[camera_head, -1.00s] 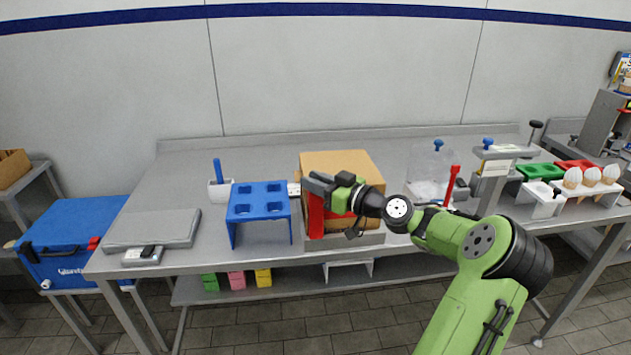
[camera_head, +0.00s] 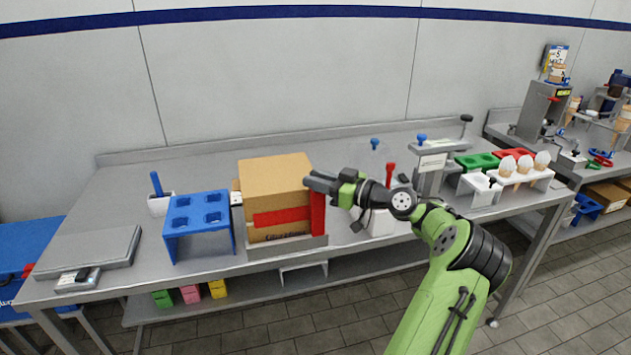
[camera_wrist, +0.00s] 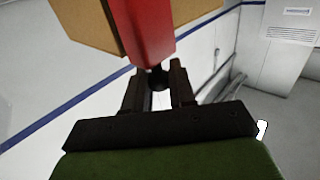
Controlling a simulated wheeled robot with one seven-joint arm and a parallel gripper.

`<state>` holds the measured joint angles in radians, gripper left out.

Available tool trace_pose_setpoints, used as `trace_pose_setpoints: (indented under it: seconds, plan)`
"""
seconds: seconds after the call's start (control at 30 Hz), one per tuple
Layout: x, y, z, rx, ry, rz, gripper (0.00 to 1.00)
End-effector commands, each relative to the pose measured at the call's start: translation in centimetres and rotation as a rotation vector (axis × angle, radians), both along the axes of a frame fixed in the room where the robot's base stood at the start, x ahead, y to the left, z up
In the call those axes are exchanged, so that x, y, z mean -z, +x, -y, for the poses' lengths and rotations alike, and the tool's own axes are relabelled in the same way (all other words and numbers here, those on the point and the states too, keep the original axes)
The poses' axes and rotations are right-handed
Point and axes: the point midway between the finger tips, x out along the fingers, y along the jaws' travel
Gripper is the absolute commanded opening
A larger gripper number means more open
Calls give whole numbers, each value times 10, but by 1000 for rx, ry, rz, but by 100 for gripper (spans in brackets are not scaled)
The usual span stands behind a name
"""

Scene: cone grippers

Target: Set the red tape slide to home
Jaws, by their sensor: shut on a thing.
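The red tape slide (camera_head: 318,213) is an upright red block at the right end of the tape station's grey base (camera_head: 290,245). A brown cardboard box (camera_head: 272,174) stands in the station, left of the slide. A red tape strip (camera_head: 280,217) runs across the box's front face. My gripper (camera_head: 319,181) is shut on the upper part of the slide, at the box's right side. In the wrist view the slide (camera_wrist: 148,30) rises beyond my fingers (camera_wrist: 158,85), with the box's edge behind it. The exact finger contact is partly hidden.
A blue four-hole stand (camera_head: 198,212) is close left of the box. A white container with a red handle (camera_head: 389,175) is behind and right of my wrist. A cone holder (camera_head: 485,190) stands farther right. Bare table lies behind the box.

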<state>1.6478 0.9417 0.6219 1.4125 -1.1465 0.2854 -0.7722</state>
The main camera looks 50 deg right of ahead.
Motion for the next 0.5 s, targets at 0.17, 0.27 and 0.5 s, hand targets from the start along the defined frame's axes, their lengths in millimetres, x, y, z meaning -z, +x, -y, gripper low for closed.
trace_pose_setpoints:
  seconds: [0.17,0.27,0.5]
  plan:
    - [-6,-1,3,11,-12,12,0]
    - [-6,-1,3,13,-12,11,0]
    - [-6,-1,3,12,-11,10,44]
